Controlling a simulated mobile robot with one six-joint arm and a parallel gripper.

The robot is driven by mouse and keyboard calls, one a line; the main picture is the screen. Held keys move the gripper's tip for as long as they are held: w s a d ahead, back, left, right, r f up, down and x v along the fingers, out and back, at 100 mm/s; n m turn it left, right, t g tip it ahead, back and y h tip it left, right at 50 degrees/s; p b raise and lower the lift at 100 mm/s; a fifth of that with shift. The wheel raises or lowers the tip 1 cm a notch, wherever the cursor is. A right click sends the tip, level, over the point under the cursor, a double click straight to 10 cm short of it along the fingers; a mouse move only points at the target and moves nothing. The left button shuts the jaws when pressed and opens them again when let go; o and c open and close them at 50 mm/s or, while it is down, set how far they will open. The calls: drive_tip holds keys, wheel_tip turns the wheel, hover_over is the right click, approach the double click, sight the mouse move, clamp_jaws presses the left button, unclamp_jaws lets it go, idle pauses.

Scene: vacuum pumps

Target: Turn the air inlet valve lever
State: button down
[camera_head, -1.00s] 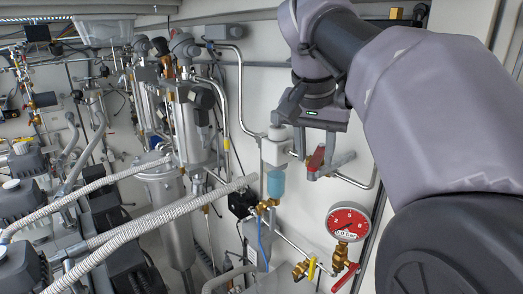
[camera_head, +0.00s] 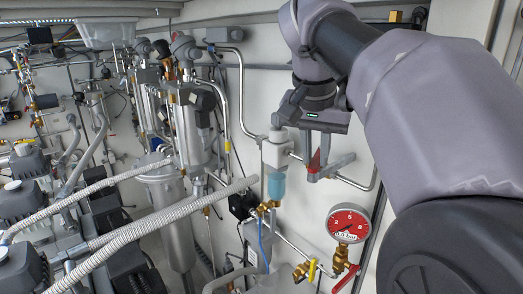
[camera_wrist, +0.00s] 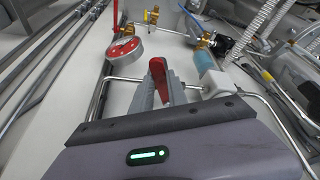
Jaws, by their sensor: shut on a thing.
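The red air inlet valve lever (camera_head: 315,160) sits on the thin metal pipe along the back wall, right of centre in the head view. My gripper (camera_head: 314,172) reaches down to it from above. In the wrist view the red lever (camera_wrist: 158,69) stands between the two grey fingers of my gripper (camera_wrist: 160,86), which are shut on it. The fingers hide the lower part of the lever and most of the valve body.
A white block with a blue bowl (camera_head: 277,180) is just left of my gripper. Below are a red pressure gauge (camera_head: 348,222), a yellow handle (camera_head: 312,270) and another red handle (camera_head: 345,278). Hoses and metal cylinders (camera_head: 190,130) fill the left side.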

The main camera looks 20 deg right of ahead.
drive_tip(key=shift+d, duration=0.1)
idle(0.7)
drive_tip(key=shift+s+d+n+t+y+p, duration=0.15)
drive_tip(key=shift+s+d+n+y+p, duration=0.2)
drive_tip(key=shift+d+n+p, duration=0.5)
drive_tip(key=shift+s+d+n+t+y+p, duration=0.25)
drive_tip(key=shift+d+n+p, duration=0.2)
drive_tip(key=shift+n, duration=0.75)
drive_tip(key=shift+s+d+n+t+y+p, duration=0.1)
drive_tip(key=shift+s+d+n+y+p, duration=0.4)
drive_tip(key=shift+n, duration=0.55)
drive_tip(key=shift+w+d, duration=0.1)
drive_tip(key=shift+w, duration=0.05)
drive_tip(key=c, duration=1.3)
unclamp_jaws()
drive_tip(key=shift+w, duration=0.15)
